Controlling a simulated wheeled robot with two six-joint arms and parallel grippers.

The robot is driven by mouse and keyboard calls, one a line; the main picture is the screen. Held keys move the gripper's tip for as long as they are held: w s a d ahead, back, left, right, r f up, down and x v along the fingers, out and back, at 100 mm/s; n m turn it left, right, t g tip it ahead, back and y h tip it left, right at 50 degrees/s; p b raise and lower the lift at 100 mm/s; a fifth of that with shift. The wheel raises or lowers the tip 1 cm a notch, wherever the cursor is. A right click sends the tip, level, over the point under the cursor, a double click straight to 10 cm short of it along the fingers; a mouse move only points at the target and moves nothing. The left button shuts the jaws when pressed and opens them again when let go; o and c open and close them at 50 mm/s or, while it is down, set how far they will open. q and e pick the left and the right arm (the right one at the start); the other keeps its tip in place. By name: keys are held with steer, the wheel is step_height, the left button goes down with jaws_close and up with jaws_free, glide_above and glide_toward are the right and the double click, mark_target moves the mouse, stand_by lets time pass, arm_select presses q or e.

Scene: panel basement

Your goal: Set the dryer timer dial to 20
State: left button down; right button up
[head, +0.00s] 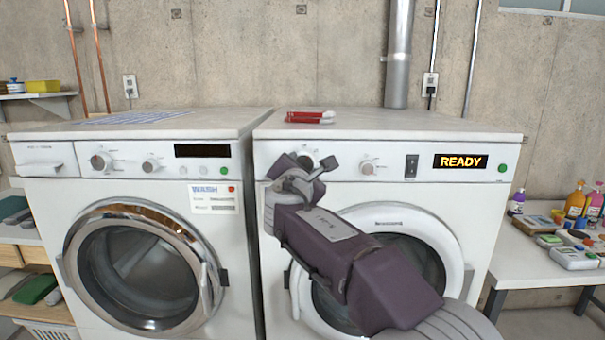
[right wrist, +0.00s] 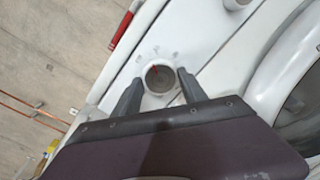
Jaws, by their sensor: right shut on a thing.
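The dryer (head: 345,195) is the right-hand white machine, with a display reading READY (head: 461,161). Its left dial (head: 306,157) is partly covered by my right gripper (head: 303,168). In the right wrist view the round grey dial (right wrist: 160,80) lies between the two fingers of my right gripper (right wrist: 157,92), which is shut on it. The dial has a red mark near its upper left edge. The scale marks around it are too small to read. A second dial (head: 368,167) sits to the right. My left gripper is not in view.
A washer (head: 60,190) with its own dials stands close on the left. A dark switch (head: 411,165) and a green button (head: 503,167) are on the dryer panel. Red and white objects (head: 310,117) lie on the dryer top. A cluttered table (head: 520,265) stands at right.

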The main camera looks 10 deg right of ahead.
steer(key=m+y+b, duration=0.1)
steer(key=m+b, duration=0.3)
steer(key=m, duration=0.7)
steer(key=shift+d+m+b, duration=0.1)
steer(key=shift+m+b, duration=0.2)
stand_by(0.5)
steer(key=o, duration=1.4)
steer(key=shift+c, duration=0.2)
steer(key=shift+r, duration=0.1)
steer(key=b+v, duration=0.2)
steer(key=v, duration=0.7)
